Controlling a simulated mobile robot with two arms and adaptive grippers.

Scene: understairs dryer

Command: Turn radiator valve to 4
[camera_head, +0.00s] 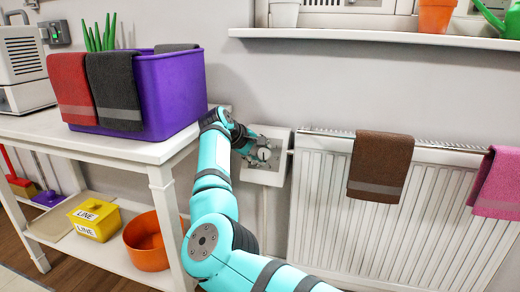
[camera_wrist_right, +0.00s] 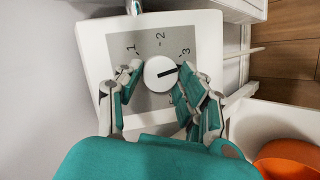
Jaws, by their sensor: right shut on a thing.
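The radiator valve is a white box with a grey dial plate (camera_wrist_right: 150,45), seen in the right wrist view. Its round white knob (camera_wrist_right: 161,73) has a black pointer aimed to the right and slightly up, just below the 3. The marks 1, 2 and 3 show; any 4 is hidden, probably behind the right-hand finger. My right gripper (camera_wrist_right: 160,80) is shut on the knob, one finger on each side. In the head view the valve box (camera_head: 266,176) is on the wall left of the radiator, with my right gripper (camera_head: 262,153) at its front. My left gripper is out of view.
The white radiator (camera_head: 320,220) has a brown towel (camera_head: 381,165) and a pink towel (camera_head: 499,183). A white table (camera_head: 115,147) with a purple bin (camera_head: 170,92) stands left of my arm. An orange bowl (camera_head: 147,245) sits on its lower shelf. A wall shelf (camera_head: 380,37) runs above.

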